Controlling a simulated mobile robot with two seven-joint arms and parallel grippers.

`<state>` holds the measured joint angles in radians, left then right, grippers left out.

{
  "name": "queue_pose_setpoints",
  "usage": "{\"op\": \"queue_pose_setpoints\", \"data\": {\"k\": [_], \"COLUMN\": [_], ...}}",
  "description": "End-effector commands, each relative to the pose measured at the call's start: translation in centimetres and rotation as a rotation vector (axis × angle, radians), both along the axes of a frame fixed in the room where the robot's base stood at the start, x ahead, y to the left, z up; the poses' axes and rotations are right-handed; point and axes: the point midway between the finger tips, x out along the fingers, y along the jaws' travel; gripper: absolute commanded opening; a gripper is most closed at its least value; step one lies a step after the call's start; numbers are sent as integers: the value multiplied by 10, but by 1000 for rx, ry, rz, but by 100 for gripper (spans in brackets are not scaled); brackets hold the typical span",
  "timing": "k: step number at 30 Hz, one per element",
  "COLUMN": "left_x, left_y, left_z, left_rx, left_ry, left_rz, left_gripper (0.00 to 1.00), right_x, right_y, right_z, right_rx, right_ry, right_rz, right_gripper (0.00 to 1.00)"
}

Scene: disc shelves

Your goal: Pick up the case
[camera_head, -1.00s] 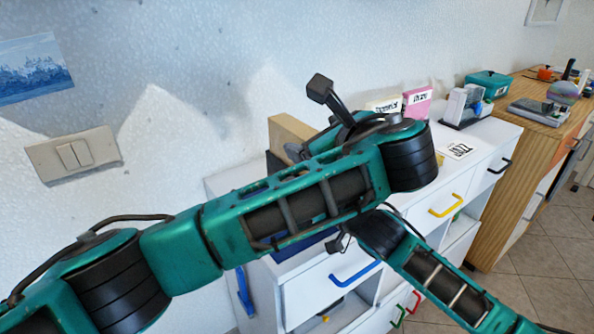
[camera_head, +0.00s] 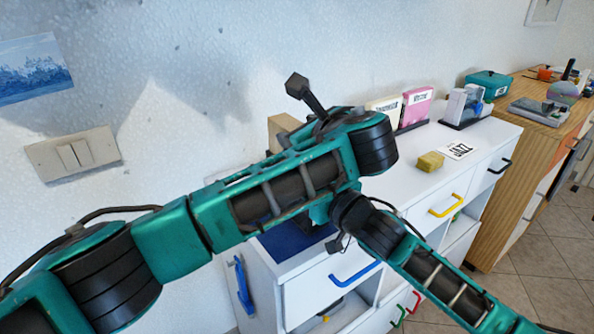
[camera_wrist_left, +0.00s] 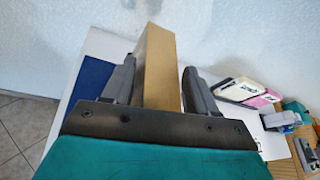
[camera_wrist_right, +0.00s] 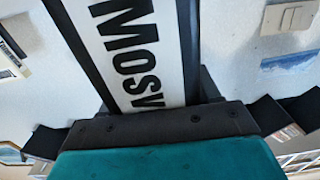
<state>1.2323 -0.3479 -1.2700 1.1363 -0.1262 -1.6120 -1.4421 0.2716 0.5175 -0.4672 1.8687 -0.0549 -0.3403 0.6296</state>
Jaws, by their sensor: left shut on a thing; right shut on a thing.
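The case shows as a tan upright slab (camera_wrist_left: 158,68) in the left wrist view. My left gripper (camera_wrist_left: 160,75) is shut on it, with one finger against each side. In the head view only a small tan part of the case (camera_head: 285,128) shows behind my arm. In the right wrist view a dark thing with a white label reading "Mosv" (camera_wrist_right: 137,55) fills the space at my right gripper (camera_wrist_right: 150,95), which is shut on it. I cannot tell whether this is the same case. Both gripper tips are hidden behind the arms in the head view.
A white cabinet (camera_head: 410,185) with colored handles bears a blue mat (camera_head: 290,240), a yellow block (camera_head: 430,162), a "JAZZ" card (camera_head: 459,151), and white (camera_head: 384,108) and pink (camera_head: 417,105) cases. A teal box (camera_head: 488,83) stands behind. The wall is close.

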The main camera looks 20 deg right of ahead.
Motion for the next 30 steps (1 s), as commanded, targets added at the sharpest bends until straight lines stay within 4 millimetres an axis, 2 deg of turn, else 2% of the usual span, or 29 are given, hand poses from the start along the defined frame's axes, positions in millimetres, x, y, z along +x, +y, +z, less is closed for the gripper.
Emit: {"op": "queue_pose_setpoints", "data": {"k": [2,16,26,30], "left_x": [0,0,0,0], "left_y": [0,0,-1,-1], "left_z": [0,-1,2,15], "left_rx": [0,-1,-1,-5], "left_ry": [1,2,-1,-3], "left_rz": [0,-1,-1,-3], "left_gripper": [45,0,0,0], "right_x": [0,0,0,0], "right_y": [0,0,0,0], "right_z": [0,0,0,0], "right_rx": [0,1,2,3], "right_ry": [0,0,1,1], "right_rz": [0,0,0,0], "right_gripper": [31,31,31,31]}}
